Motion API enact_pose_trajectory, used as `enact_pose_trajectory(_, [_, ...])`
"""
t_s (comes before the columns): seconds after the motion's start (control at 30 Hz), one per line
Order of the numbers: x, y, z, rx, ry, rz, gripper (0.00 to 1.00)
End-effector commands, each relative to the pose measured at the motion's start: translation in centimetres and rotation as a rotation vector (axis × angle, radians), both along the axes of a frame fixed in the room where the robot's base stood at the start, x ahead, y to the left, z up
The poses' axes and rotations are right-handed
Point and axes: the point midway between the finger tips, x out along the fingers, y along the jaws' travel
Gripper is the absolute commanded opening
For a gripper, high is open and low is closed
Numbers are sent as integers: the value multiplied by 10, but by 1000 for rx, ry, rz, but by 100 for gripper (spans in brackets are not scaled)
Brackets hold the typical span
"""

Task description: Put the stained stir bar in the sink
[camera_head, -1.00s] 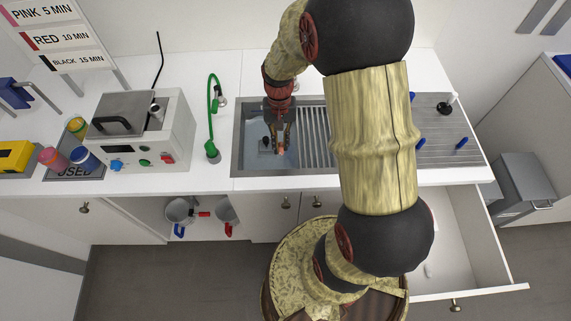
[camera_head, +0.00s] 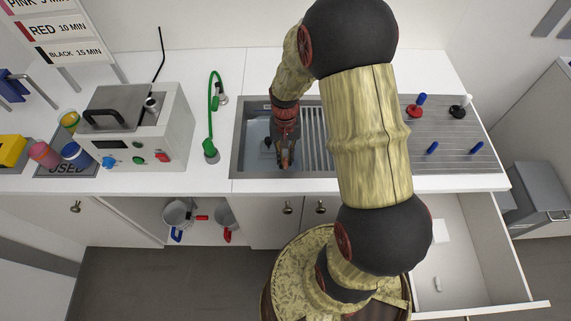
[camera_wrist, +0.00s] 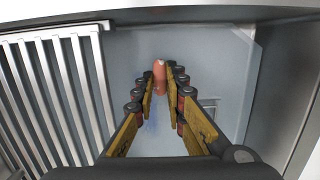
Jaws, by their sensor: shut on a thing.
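The stir bar (camera_wrist: 160,78) is a small orange-red stick with a pale tip, seen upright between the fingertips in the wrist view. My gripper (camera_wrist: 160,88) is shut on it. In the head view my gripper (camera_head: 285,164) points down inside the outline of the sink (camera_head: 250,155), near its front side. In the wrist view the pale sink floor (camera_wrist: 215,65) lies beyond the fingertips. I cannot tell whether the bar touches the floor.
A slatted rack (camera_head: 313,130) covers the sink's right part. A green tap (camera_head: 211,120) and a white heating box (camera_head: 140,130) stand to the left. A grooved drainboard (camera_head: 455,125) with several coloured pieces lies to the right. An open drawer (camera_head: 480,245) juts out at front right.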

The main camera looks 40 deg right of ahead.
Motion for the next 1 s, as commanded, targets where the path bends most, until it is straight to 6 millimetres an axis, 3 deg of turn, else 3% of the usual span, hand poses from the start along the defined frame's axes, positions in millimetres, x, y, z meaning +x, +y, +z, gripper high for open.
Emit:
enact_pose_trajectory(0.03, [-1, 0, -12, 2, 5, 0, 5])
enact_pose_trajectory(0.17, [0, 0, -29, 1, 2, 0, 5])
enact_pose_trajectory(0.57, [0, 0, -33, 1, 2, 0, 5])
enact_pose_trajectory(0.6, [0, 0, -33, 1, 1, 0, 14])
enact_pose_trajectory(0.9, [0, 0, -32, 1, 1, 0, 31])
enact_pose_trajectory(1.0, [0, 0, -32, 1, 1, 0, 31])
